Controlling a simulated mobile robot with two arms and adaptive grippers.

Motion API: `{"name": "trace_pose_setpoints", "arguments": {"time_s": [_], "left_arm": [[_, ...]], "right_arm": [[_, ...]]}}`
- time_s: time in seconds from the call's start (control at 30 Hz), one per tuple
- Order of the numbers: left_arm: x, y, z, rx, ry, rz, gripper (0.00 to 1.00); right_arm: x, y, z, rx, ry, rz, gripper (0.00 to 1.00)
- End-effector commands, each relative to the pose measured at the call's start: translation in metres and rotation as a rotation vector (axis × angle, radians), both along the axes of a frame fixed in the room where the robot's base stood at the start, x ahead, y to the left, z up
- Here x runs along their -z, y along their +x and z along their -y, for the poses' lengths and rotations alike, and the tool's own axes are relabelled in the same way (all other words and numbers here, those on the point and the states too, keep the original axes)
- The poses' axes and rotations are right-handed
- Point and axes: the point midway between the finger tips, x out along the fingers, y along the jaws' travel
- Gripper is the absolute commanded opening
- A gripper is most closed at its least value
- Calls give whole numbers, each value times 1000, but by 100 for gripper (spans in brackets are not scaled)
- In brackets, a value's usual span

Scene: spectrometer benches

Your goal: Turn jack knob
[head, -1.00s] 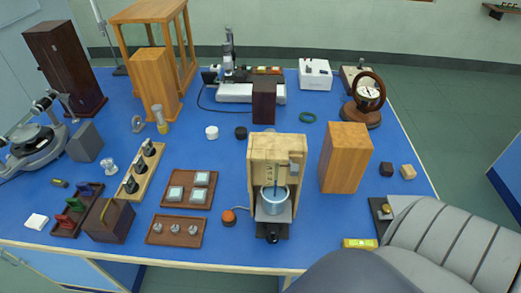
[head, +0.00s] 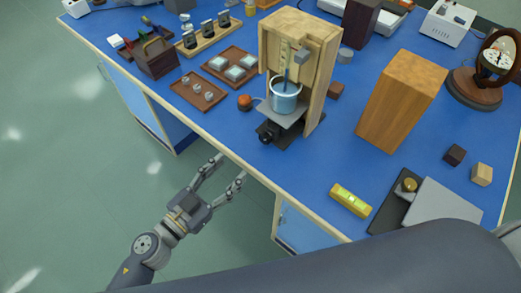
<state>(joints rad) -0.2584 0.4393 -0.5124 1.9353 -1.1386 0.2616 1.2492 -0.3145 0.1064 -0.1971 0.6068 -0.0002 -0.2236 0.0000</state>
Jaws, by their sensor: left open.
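The jack stands at the foot of an open-fronted wooden stand (head: 323,65) near the table's front edge. Its grey top plate (head: 288,118) carries a blue beaker (head: 285,99). Its black knob (head: 267,132) faces the front edge. My left gripper (head: 231,167) is open and empty, off the table's front edge. It is apart from the knob, down and to the left of it in the picture. My right gripper is not in view.
An orange-red button (head: 245,102) sits left of the jack. A brown tray (head: 199,91) lies further left. A yellow level (head: 350,200) lies near the front edge, and a wooden block (head: 400,100) stands right of the stand. The tabletop between jack and level is clear.

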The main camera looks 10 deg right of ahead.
Motion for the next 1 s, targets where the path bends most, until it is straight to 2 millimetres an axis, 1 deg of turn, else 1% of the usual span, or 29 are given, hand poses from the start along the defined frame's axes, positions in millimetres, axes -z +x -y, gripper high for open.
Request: {"name": "trace_pose_setpoints", "arguments": {"time_s": [0.03, 0.13, 0.23, 0.33, 0.47, 0.6, 0.7, 0.83, 1.0], "left_arm": [[-6, -5, 5, 24, -7, 15, 50], [-17, -8, 13, 46, -17, 28, 50], [-20, -3, 21, 51, -20, 30, 50], [-22, 7, 35, 51, -20, 31, 50], [-21, 24, 55, 49, -20, 31, 50], [-20, 39, 75, 48, -19, 29, 50], [-18, 47, 85, 47, -19, 29, 50], [-18, 54, 94, 48, -18, 28, 50], [-17, 56, 96, 48, -17, 27, 50]], "right_arm": [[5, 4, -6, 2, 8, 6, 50], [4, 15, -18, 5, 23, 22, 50], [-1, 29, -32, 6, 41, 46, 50], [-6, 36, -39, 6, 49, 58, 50], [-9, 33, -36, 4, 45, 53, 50], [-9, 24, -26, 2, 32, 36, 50], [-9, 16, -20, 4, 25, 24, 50], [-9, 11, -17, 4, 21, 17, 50], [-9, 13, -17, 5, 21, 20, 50]]}}
